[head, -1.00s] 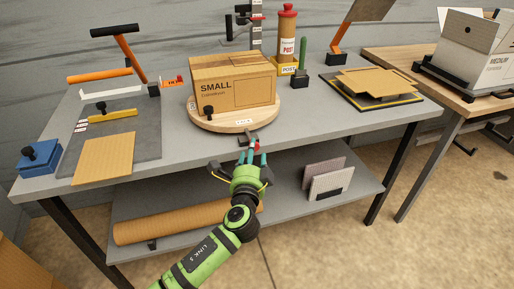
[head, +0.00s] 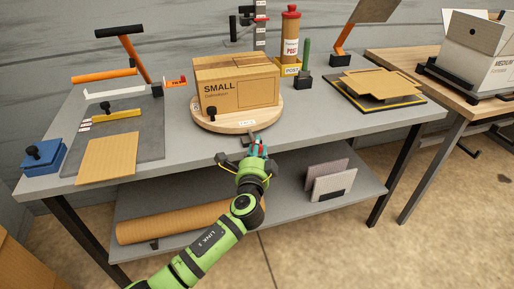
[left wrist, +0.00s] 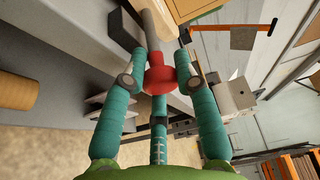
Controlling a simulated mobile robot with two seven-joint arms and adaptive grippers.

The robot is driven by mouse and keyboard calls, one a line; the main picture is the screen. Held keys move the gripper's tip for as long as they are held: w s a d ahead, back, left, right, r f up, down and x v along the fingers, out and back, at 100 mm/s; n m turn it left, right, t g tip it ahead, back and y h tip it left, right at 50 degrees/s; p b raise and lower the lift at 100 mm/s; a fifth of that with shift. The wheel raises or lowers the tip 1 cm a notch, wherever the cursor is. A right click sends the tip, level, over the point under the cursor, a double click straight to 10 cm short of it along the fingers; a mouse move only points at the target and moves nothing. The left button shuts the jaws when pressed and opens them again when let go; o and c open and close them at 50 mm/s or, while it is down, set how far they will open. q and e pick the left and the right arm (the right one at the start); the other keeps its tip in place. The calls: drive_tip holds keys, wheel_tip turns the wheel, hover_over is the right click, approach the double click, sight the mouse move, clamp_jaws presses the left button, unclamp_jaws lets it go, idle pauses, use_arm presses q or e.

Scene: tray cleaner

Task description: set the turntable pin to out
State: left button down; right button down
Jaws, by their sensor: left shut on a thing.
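The turntable (head: 207,125) is a round wooden disc on the grey workbench. A cardboard box marked SMALL (head: 240,90) stands on it. The turntable pin shows in the left wrist view as a red knob (left wrist: 158,80) on a grey rod (left wrist: 152,30), beside a dark block (left wrist: 124,27). My left gripper (head: 258,149) is at the bench's front edge, in front of the turntable. Its teal fingers are shut around the red knob, which they mostly hide in the head view. My right gripper is not in view.
A cutting mat with a cardboard sheet (head: 107,160) and a blue block with a black knob (head: 42,156) lie to the left. Flat cardboard (head: 378,86) lies to the right. A lower shelf holds a brown roll (head: 175,222) and grey panels (head: 333,182).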

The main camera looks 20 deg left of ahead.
use_arm(q)
drive_tip(key=shift+s+d, duration=0.75)
drive_tip(key=shift+s, duration=0.25)
drive_tip(key=shift+f, duration=0.15)
drive_tip(key=shift+d, duration=0.1)
drive_tip(key=c, duration=0.9)
unclamp_jaws()
drive_tip(key=shift+c, duration=0.2)
drive_tip(key=shift+s, duration=0.1)
drive_tip(key=shift+s, duration=0.2)
drive_tip(key=v, duration=1.1)
drive_tip(key=shift+s, duration=0.3)
